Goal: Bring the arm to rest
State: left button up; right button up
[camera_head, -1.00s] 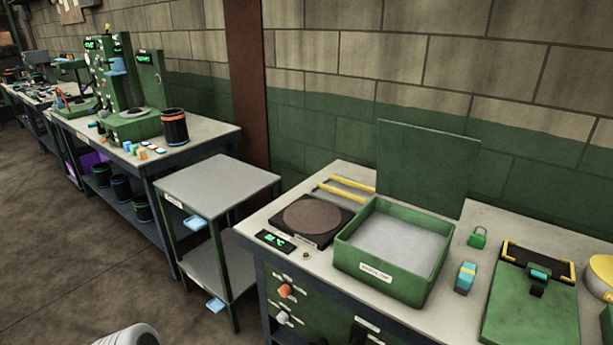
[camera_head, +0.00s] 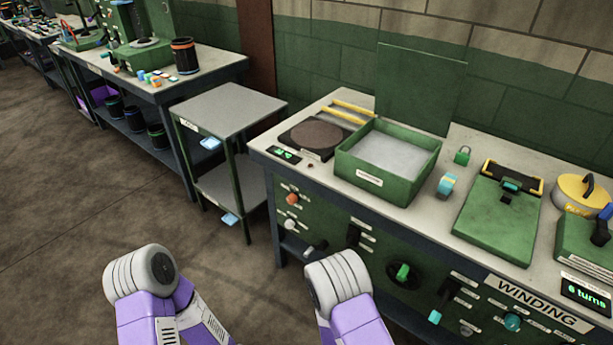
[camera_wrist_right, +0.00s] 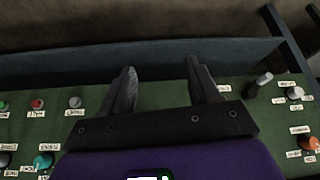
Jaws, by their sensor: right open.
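My right gripper (camera_wrist_right: 161,66) is open in the right wrist view, with its two dark fingers apart and nothing between them. It is over the green front panel (camera_wrist_right: 160,98) of a bench, among knobs and labels; whether it touches the panel I cannot tell. In the head view, white and purple parts of my two arms show at the bottom, both in front of the benches. Neither gripper shows there, and my left gripper is in no view.
The near bench holds a green open-lidded box (camera_head: 385,185), a dark round plate (camera_head: 315,136), a green padlock (camera_head: 462,155) and a green plate fixture (camera_head: 498,215). Knobs stick out of its front, including a green one (camera_head: 402,272). A grey side table (camera_head: 228,108) stands left. Floor (camera_head: 60,230) is clear at left.

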jog(key=s+a+r+n+g+y+p, duration=0.3)
jog(key=s+r+y, duration=0.3)
jog(key=s, duration=0.5)
jog(key=shift+a+r+g+y+p, duration=0.15)
jog(key=shift+r+g+y+p, duration=0.25)
jog(key=shift+g+y, duration=0.25)
jog(key=shift+s, duration=0.1)
